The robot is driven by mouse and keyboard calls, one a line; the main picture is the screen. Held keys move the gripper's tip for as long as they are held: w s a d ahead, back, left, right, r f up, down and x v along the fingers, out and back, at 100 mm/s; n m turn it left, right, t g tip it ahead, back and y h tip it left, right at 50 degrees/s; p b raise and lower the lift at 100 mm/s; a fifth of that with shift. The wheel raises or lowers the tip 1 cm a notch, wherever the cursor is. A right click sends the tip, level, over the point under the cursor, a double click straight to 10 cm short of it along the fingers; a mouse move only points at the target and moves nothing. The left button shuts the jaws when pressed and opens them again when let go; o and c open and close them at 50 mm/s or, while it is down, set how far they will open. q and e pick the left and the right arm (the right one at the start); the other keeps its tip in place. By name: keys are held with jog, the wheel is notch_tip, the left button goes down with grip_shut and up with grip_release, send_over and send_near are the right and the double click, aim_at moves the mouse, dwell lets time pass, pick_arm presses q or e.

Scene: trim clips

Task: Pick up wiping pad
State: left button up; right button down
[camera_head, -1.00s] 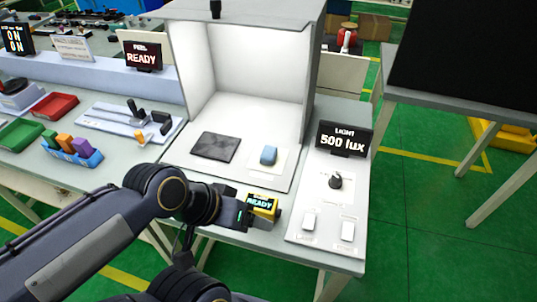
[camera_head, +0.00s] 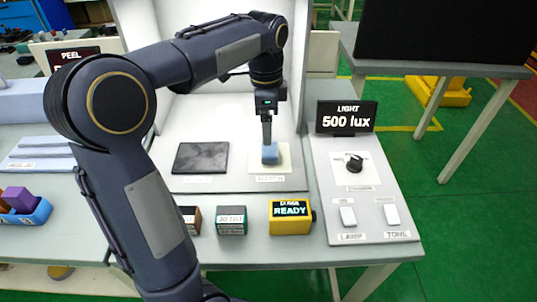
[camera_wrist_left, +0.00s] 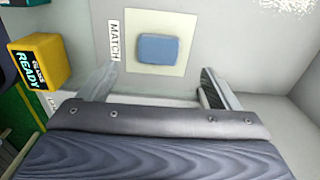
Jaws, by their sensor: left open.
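The wiping pad, a small blue block (camera_head: 269,153), lies on a cream square (camera_head: 284,160) inside the white light booth. It also shows in the left wrist view (camera_wrist_left: 159,49), lying flat at the middle of its cream square (camera_wrist_left: 135,22). My left gripper (camera_head: 267,143) points down over the pad and partly covers it in the head view. In the wrist view my left gripper (camera_wrist_left: 158,70) is open, its fingers apart with nothing between them. The pad is ahead of the gap; contact cannot be told. My right gripper is out of view.
A dark square plate (camera_head: 202,158) lies left of the pad. A yellow READY box (camera_head: 290,217) and a dark box (camera_head: 231,220) stand at the table's front. A switch panel (camera_head: 340,190) and a 500 lux display (camera_head: 346,117) are on the right.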

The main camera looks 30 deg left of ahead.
aim_at(269, 148)
pick_arm(q)
jog(key=shift+w+f, duration=0.3)
jog(key=shift+f, duration=0.45)
jog(key=f, duration=0.4)
jog(key=f+b, duration=0.1)
jog(key=f, duration=0.1)
jog(key=shift+s+d+f, duration=0.15)
jog(key=shift+d+f, duration=0.15)
jog(key=shift+d, duration=0.05)
jog(key=c, duration=1.2)
jog(key=shift+o, duration=0.2)
jog(key=shift+r, duration=0.1)
